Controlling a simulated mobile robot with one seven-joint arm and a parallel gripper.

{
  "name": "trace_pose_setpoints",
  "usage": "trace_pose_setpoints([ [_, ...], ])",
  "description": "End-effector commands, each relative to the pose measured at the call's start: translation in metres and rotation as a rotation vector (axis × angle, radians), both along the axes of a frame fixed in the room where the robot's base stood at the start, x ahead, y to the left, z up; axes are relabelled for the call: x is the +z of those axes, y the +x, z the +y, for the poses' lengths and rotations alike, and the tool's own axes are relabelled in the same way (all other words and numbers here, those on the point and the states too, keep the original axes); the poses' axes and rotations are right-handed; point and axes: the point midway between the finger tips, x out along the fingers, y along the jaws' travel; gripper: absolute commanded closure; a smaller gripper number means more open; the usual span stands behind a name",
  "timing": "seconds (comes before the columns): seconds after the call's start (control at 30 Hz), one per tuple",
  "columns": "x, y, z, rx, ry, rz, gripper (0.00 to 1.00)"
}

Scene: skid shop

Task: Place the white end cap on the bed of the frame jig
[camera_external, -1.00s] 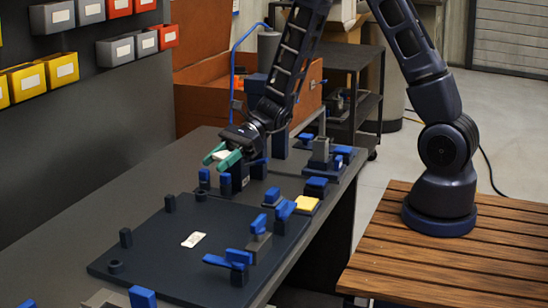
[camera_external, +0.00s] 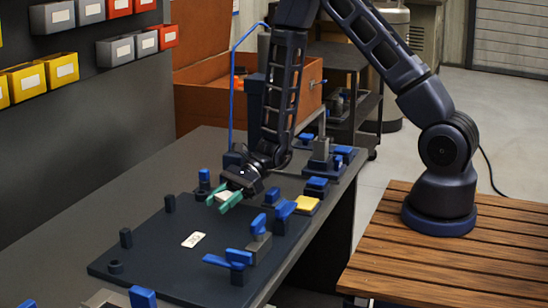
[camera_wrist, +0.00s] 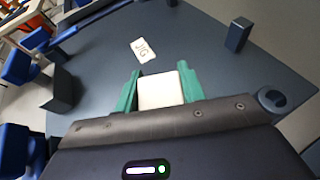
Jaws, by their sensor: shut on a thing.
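The white end cap (camera_wrist: 160,89) is a small pale block held between the green fingers of my gripper (camera_wrist: 158,85) in the wrist view. In the external view, my gripper (camera_external: 227,201) is shut on the end cap (camera_external: 224,196) above the far part of the frame jig. The jig bed (camera_external: 165,252) is a dark flat plate on the bench, with a white label (camera_external: 193,240) near its middle. The label reads "JIG" in the wrist view (camera_wrist: 143,50). The gap between the cap and the bed is hard to judge.
Dark posts (camera_external: 126,238) stand along the jig's left side. Blue toggle clamps (camera_external: 229,260) line its right side. A yellow block (camera_external: 306,205) sits beyond them. The bed around the label is clear. Bins (camera_external: 26,80) hang on the left wall.

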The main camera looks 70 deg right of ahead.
Motion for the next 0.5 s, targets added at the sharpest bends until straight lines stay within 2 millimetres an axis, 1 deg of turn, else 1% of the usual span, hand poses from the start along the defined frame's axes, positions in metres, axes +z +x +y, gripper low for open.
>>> trace_pose_setpoints([
  [0.03,-0.007,0.000,0.000,-0.001,0.001,0.004,0.82],
  [0.1,-0.015,0.000,0.000,0.000,0.000,0.003,0.82],
  [0.2,-0.022,0.000,0.000,0.000,0.001,0.002,0.82],
  [0.5,-0.024,0.000,0.000,0.000,0.000,0.001,0.82],
])
